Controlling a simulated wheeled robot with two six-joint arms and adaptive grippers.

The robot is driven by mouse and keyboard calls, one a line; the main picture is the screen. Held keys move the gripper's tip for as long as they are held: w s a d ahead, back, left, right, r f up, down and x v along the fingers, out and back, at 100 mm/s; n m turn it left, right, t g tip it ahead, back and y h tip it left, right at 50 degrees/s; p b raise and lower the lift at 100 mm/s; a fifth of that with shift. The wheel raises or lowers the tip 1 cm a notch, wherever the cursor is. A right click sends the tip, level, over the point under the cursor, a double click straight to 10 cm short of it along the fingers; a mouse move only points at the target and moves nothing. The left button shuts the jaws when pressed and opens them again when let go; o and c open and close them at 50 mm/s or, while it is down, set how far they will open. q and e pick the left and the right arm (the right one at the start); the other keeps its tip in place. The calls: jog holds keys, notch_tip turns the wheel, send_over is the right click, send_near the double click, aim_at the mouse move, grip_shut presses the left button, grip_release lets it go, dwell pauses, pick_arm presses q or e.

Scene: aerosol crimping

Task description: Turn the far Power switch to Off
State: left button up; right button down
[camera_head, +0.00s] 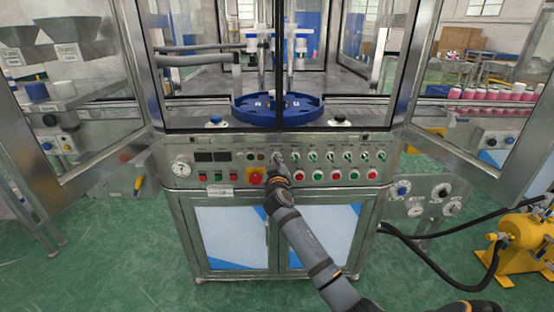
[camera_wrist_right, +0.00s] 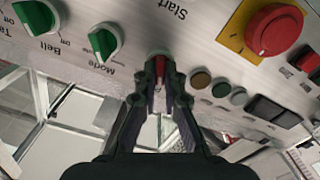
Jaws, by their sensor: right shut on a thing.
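A switch with a red knob (camera_wrist_right: 158,66) is set in the grey control panel (camera_head: 222,164). My right gripper (camera_head: 277,163) is at the upper row of the panel, and its fingers (camera_wrist_right: 159,84) are closed around the red knob in the right wrist view. No label for this switch is readable, and the fingers hide part of the knob. In the head view my gripper covers the switch. My left gripper is in neither view.
Green-knobbed switches, Mode (camera_wrist_right: 104,42) and Belt (camera_wrist_right: 38,20), sit beside the held knob. A red emergency stop (camera_wrist_right: 274,28) on a yellow plate is close by. Open glass doors (camera_head: 88,75) flank the machine. A blue rotary table (camera_head: 243,112) is behind the glass.

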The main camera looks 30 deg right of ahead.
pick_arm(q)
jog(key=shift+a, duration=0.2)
pick_arm(e)
jog(key=shift+n, duration=0.6)
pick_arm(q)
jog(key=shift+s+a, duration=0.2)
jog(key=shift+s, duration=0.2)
pick_arm(e)
jog(key=shift+f, duration=0.1)
jog(key=c, duration=1.5)
grip_release()
jog(key=shift+o, duration=0.2)
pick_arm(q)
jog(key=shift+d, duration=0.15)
pick_arm(e)
jog(key=v, duration=1.2)
jog(key=shift+a+f, duration=0.1)
